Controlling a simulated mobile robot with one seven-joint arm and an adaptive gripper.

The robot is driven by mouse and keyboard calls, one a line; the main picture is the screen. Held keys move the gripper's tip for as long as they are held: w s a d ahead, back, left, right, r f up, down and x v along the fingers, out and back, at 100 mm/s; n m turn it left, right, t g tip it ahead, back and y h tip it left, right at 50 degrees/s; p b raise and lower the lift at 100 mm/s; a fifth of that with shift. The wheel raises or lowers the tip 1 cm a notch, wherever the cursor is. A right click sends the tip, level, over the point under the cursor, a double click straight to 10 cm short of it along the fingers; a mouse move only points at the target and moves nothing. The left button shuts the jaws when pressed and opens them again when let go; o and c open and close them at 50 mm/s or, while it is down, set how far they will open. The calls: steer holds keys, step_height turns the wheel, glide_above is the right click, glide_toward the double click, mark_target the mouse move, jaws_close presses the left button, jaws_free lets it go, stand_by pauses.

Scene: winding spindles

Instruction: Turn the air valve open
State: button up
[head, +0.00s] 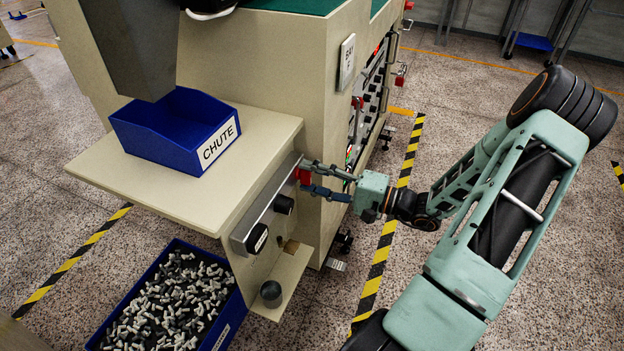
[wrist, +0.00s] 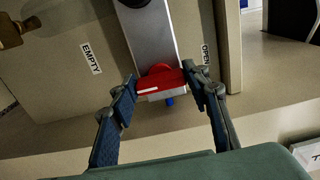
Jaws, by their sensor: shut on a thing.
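The red air valve handle (head: 302,175) is at the upper end of a metal strip on the machine's side panel. In the wrist view the red handle (wrist: 165,83) lies across the end of the strip, with a small blue piece below it. An OPEN label (wrist: 206,55) is just right of it, partly hidden by a finger. My gripper (head: 309,177) reaches the handle from the right. In the wrist view my gripper (wrist: 161,76) has one finger at each end of the handle and is shut on it.
Two black knobs (head: 283,204) (head: 257,238) sit lower on the strip. A blue CHUTE bin (head: 180,130) stands on the shelf above. A blue crate (head: 172,300) of small pieces is on the floor. An EMPTY label (wrist: 91,58) is left of the strip.

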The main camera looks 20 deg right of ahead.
steer(key=shift+d, duration=0.1)
stand_by(0.3)
steer(key=o, duration=1.2)
steer(key=shift+c, duration=0.2)
steer(key=v, duration=1.2)
